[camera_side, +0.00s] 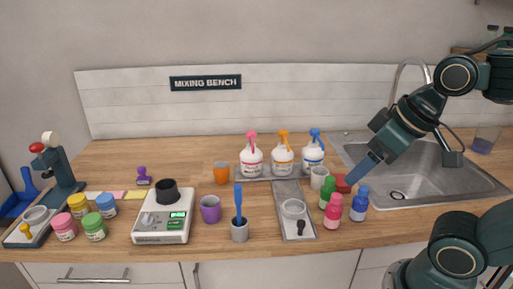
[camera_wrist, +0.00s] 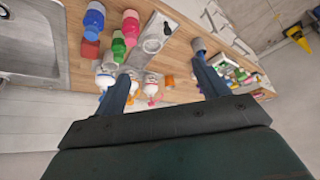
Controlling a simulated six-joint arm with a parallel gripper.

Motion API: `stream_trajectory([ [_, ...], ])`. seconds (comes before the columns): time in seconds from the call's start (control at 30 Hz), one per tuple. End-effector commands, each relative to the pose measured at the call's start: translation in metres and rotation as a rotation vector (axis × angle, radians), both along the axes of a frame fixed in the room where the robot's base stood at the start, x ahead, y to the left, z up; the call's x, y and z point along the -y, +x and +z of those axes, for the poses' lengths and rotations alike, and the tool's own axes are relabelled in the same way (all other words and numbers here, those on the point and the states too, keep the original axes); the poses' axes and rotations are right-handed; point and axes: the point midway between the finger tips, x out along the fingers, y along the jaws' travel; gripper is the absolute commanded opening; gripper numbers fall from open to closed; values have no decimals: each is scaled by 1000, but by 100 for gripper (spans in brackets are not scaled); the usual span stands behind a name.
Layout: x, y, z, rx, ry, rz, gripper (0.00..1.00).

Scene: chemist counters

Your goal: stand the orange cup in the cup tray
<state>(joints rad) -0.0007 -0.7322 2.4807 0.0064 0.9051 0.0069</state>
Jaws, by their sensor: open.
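The orange cup (camera_side: 221,173) stands upright on the wooden counter, left of the spray bottles. In the wrist view it is small (camera_wrist: 169,82), seen between my fingers but well beyond them. My gripper (camera_side: 352,180) is open and empty, above the right part of the counter near the sink, far from the orange cup.
Three spray bottles (camera_side: 283,156) stand in a row behind the tray. Green, pink (camera_side: 333,210) and blue bottles stand below my gripper, near a red block. A purple cup (camera_side: 210,209), a grey holder with a blue tool (camera_side: 239,229) and a scale (camera_side: 162,222) stand left of the tray.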

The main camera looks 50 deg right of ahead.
Motion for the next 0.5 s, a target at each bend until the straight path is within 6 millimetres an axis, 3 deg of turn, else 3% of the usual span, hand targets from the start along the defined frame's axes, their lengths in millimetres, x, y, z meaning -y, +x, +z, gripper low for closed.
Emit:
stream_trajectory([
  [0.27,6,36,25,-37,14,-78,73],
  [0.5,13,88,51,-83,34,-190,73],
])
